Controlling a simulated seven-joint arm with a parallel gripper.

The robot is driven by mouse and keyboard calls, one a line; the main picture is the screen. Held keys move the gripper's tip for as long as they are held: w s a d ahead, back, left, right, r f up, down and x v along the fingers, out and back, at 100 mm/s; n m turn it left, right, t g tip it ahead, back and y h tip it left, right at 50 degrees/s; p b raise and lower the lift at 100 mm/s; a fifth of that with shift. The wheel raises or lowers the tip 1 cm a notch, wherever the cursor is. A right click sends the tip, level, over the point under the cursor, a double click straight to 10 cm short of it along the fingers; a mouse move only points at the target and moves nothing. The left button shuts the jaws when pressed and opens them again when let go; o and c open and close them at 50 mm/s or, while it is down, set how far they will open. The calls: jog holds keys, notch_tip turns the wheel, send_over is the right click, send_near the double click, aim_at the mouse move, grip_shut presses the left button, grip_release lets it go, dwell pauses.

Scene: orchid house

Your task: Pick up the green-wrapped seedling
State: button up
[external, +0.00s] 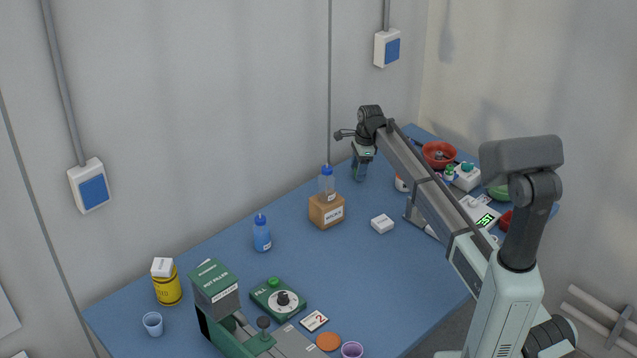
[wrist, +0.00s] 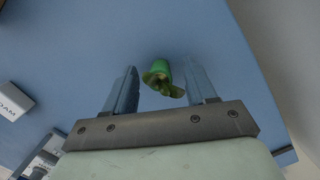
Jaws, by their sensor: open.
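The green-wrapped seedling (wrist: 158,70) shows in the wrist view as a small green wrap with leaves at its near end. It lies in the gap between the fingertips of my gripper (wrist: 160,72), with blue table visible on both sides of it. My gripper is open and no finger appears to touch it. In the external view my gripper (external: 361,168) points down over the far part of the blue table. The seedling cannot be made out there.
On the blue table (external: 405,275), a cardboard box (external: 326,211) with a bottle on top stands left of my gripper. A white block (external: 382,223) lies nearer. A red bowl (external: 439,154) and several small items crowd the right. The wrist view shows a white block (wrist: 14,101) at left.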

jog(key=shift+f, duration=0.4)
jog(key=shift+c, duration=0.4)
grip_shut()
